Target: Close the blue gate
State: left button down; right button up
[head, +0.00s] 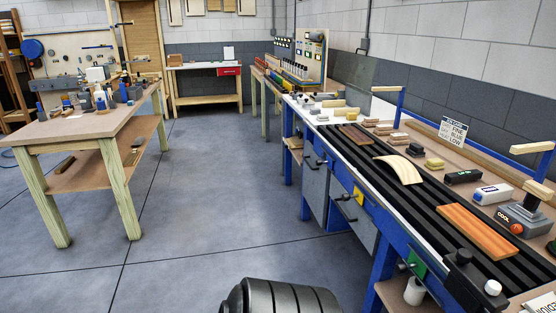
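A long blue-framed bench (378,264) runs along the right side. Its front carries small coloured plates with black knobs: a yellow plate (358,194) near the middle and a green plate (417,264) nearer to me. Further along, more black knobs (309,162) stick out from the blue front. A blue gate there would blend with the blue frame, so I cannot tell it apart or see whether it is open or closed. Neither of my grippers is in view.
A sign (453,131) stands on the bench among wood pieces and a joystick box (523,216). A curved veneer piece (399,170) and an orange-brown board (477,232) lie on black strips. A wooden workbench (75,128) stands left. The grey floor (205,190) between is clear.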

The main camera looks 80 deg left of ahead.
aim_at(328, 161)
jog(key=u, duration=2.3)
jog(key=i, duration=0.15)
jog(key=j+u, duration=0.05)
jog(key=j, duration=0.05)
